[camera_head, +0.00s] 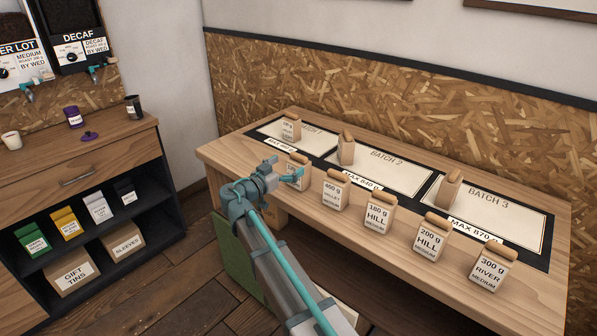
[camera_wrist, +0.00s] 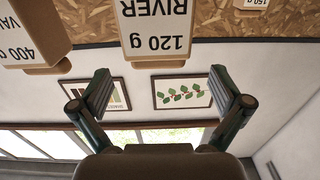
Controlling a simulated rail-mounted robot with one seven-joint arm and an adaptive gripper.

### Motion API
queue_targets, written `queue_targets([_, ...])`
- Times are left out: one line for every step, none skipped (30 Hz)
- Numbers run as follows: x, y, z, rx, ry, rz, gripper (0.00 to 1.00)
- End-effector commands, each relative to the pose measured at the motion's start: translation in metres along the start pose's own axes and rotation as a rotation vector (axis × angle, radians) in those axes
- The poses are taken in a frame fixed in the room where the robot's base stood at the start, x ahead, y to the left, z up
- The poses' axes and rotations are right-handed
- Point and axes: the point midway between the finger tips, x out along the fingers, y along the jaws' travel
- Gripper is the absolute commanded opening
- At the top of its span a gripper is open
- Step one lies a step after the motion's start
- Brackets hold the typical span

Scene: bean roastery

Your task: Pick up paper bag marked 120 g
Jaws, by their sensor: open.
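The paper bag marked 120 g, labelled RIVER, stands upright on the table. It shows upside down in the wrist view (camera_wrist: 157,25), at the top and roughly in line with the gap between my fingers. In the head view the bag (camera_head: 299,161) is partly hidden behind my gripper (camera_head: 284,170). My gripper is open, with its fingers spread and nothing between them. In the wrist view my gripper (camera_wrist: 165,88) has its fingers below the bag in the picture, with no clear contact.
The 400 g bag (camera_head: 335,189) is the front row's neighbour to the right, then the 180 g (camera_head: 379,212), 200 g (camera_head: 431,237) and 300 g (camera_head: 491,266) bags. Behind, single bags stand on batch 1 (camera_head: 291,127), batch 2 (camera_head: 346,149) and batch 3 (camera_head: 450,189) areas.

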Motion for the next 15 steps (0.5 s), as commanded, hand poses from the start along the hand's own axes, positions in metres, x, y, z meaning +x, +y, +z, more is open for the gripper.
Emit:
queue_targets([0.003, 0.000, -0.001, 0.000, 0.000, 0.000, 1.00])
queue_targets([0.004, 0.000, -0.001, -0.001, 0.000, 0.001, 1.00])
queue_targets([0.008, 0.001, -0.001, -0.001, 0.000, 0.001, 1.00])
queue_targets([0.011, 0.001, -0.002, -0.001, 0.000, 0.002, 1.00])
queue_targets([0.014, 0.002, -0.002, -0.001, 0.000, 0.003, 1.00])
queue_targets([0.019, 0.002, -0.003, -0.002, 0.000, 0.003, 1.00])
queue_targets([0.024, 0.002, -0.003, -0.002, 0.000, 0.002, 1.00])
queue_targets([0.028, 0.002, -0.004, -0.002, 0.000, 0.002, 1.00])
queue_targets([0.034, 0.003, -0.004, -0.002, 0.000, 0.003, 1.00])
queue_targets([0.038, 0.002, -0.003, -0.001, 0.000, 0.003, 1.00])
queue_targets([0.042, 0.002, -0.003, -0.001, 0.000, 0.003, 1.00])
queue_targets([0.046, 0.002, -0.003, -0.001, 0.000, 0.002, 1.00])
queue_targets([0.048, 0.002, -0.003, 0.000, 0.000, 0.001, 1.00])
queue_targets([0.050, 0.002, -0.002, 0.000, 0.000, 0.001, 1.00])
queue_targets([0.051, 0.002, -0.002, 0.000, 0.000, 0.000, 1.00])
